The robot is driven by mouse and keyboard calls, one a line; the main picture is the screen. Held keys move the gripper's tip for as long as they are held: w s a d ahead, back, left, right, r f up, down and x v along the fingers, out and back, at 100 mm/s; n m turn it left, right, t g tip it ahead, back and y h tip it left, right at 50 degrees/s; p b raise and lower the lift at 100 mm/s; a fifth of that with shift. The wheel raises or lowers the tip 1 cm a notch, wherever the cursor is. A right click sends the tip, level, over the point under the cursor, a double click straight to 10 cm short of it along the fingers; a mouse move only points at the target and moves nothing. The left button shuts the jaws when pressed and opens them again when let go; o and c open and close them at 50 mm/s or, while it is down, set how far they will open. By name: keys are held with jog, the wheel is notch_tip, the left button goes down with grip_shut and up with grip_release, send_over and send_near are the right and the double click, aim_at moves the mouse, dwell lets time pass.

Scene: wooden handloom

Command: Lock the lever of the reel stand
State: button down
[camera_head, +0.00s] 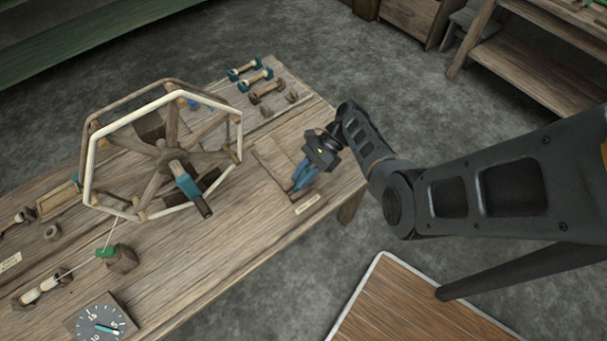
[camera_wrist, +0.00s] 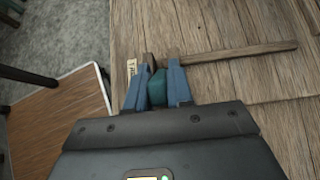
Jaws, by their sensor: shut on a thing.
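The reel stand's hexagonal reel (camera_head: 165,152), with pale rim bars and brown spokes, stands at the left of the table in the head view. A teal sleeve (camera_head: 187,187) is on its axle end. My gripper (camera_head: 295,188) is low over the table's right end, apart from the reel. In the wrist view, its blue fingers (camera_wrist: 159,82) are closed on a teal piece (camera_wrist: 156,90), which seems to be the lever's grip. A wooden bar (camera_wrist: 235,53) runs right from beside the fingers. The fingers hide how bar and grip join.
A small label (camera_head: 307,204) lies by the table's front edge, near my gripper. Several spools (camera_head: 254,78) lie at the back. A dial (camera_head: 100,320) and a green-topped block (camera_head: 118,256) are at front left. A wooden floor panel (camera_head: 410,305) lies in front of the table.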

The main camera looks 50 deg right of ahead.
jog(key=c, duration=1.1)
grip_release()
jog(key=shift+d, duration=0.1)
jog(key=v, duration=0.7)
jog(key=shift+s+d+r, duration=0.1)
jog(key=shift+d+r, duration=0.1)
jog(key=shift+r, duration=0.05)
